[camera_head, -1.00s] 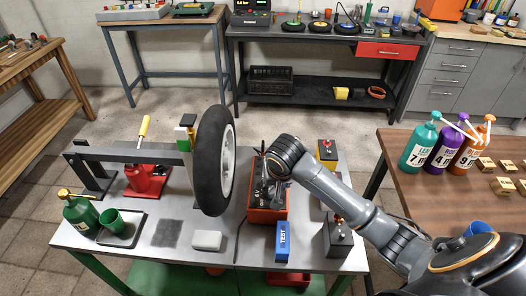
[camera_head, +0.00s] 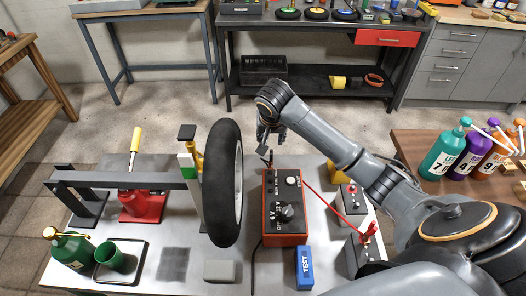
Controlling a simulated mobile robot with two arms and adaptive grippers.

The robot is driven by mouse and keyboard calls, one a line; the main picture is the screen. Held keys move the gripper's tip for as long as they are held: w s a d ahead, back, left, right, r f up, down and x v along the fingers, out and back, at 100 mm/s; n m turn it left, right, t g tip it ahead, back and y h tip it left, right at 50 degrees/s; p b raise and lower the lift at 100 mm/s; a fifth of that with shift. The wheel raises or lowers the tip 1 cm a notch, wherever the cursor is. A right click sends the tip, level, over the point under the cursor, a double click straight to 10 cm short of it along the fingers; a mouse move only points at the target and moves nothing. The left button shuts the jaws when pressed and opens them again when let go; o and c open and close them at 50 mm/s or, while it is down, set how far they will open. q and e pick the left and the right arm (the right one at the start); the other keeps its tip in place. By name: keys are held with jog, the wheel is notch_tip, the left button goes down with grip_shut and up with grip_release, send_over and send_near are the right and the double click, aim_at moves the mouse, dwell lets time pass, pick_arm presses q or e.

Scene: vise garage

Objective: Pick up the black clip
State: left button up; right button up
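The charger box (camera_head: 285,215), red-sided with a dark dial panel, stands on the grey workbench. My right gripper (camera_head: 269,145) points down at the box's far end, with its arm coming in from the right. A small dark piece (camera_head: 265,154), which looks like the black clip, is at its fingertips above the box's far left corner. The fingers and this piece merge, so I cannot tell whether it is gripped or only touching. A red clip (camera_head: 368,233) sits at the front device on the right, with a red cable running to the box. My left gripper is not in view.
A black wheel (camera_head: 222,185) stands upright just left of the box. A blue TEST block (camera_head: 305,268) and a grey block (camera_head: 219,271) lie in front. A device (camera_head: 348,198) stands right of the box. Bottles (camera_head: 443,152) stand on the brown table at right.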

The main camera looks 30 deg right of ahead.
aim_at(271, 152)
jog(key=x, duration=0.7)
jog(key=shift+d+f, duration=0.1)
jog(key=shift+f, duration=0.2)
jog(key=x, duration=0.3)
jog(key=shift+d+r+p, duration=0.1)
jog(key=shift+d+p, duration=0.1)
jog(key=shift+p, duration=0.1)
jog(key=shift+x, duration=1.15)
jog(key=shift+w+f, duration=0.2)
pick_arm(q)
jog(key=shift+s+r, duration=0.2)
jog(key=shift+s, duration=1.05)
pick_arm(e)
jog(key=shift+d, duration=0.1)
grip_shut()
